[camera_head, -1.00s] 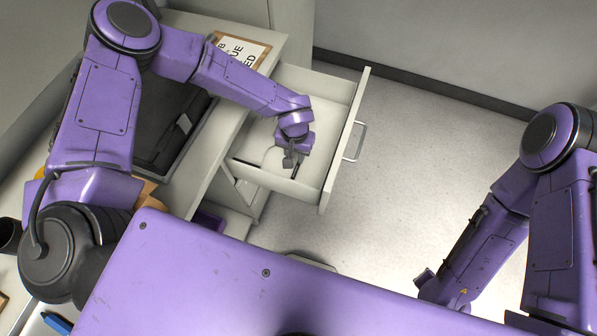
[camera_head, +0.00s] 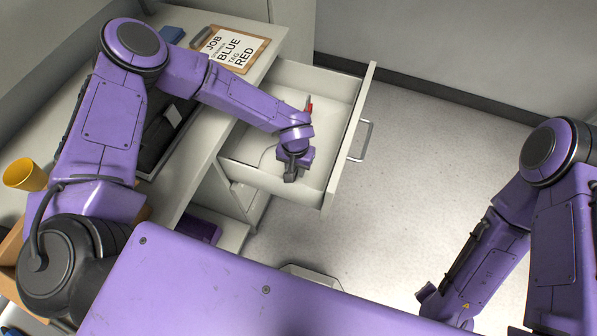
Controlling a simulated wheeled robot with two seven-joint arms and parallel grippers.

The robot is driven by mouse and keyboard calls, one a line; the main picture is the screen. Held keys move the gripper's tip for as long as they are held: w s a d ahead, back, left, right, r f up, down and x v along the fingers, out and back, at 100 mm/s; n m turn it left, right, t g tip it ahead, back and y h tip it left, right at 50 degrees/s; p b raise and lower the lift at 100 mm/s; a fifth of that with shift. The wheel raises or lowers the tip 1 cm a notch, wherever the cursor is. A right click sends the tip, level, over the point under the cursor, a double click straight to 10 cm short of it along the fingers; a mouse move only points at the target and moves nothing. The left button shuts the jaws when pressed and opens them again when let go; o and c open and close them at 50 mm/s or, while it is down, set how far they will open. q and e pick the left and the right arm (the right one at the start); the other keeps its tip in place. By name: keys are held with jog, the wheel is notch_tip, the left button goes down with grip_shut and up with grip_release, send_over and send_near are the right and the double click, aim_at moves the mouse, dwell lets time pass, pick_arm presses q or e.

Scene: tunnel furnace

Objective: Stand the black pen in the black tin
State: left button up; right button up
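My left gripper (camera_head: 291,175) points down into the open drawer (camera_head: 325,172), low over its floor near the front left. Its dark fingers are small and seen from above, so I cannot tell whether they are apart or closed on something. The black pen cannot be made out; it may be hidden at or under the gripper. The black tin is not in view. My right arm (camera_head: 480,250) hangs at the right, and its gripper is hidden behind my body.
A small red-tipped object (camera_head: 309,105) lies toward the back of the drawer. A clipboard (camera_head: 232,48) lies on the counter, with a yellow cup (camera_head: 25,174) at the far left. The drawer front and its handle (camera_head: 362,141) stick out over clear floor (camera_head: 410,180).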

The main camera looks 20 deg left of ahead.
aim_at(296, 171)
pick_arm(q)
jog(key=shift+f, duration=0.25)
grip_shut()
notch_tip(296, 171, up, 12)
jog(key=p, duration=1.1)
jog(key=shift+p, duration=0.35)
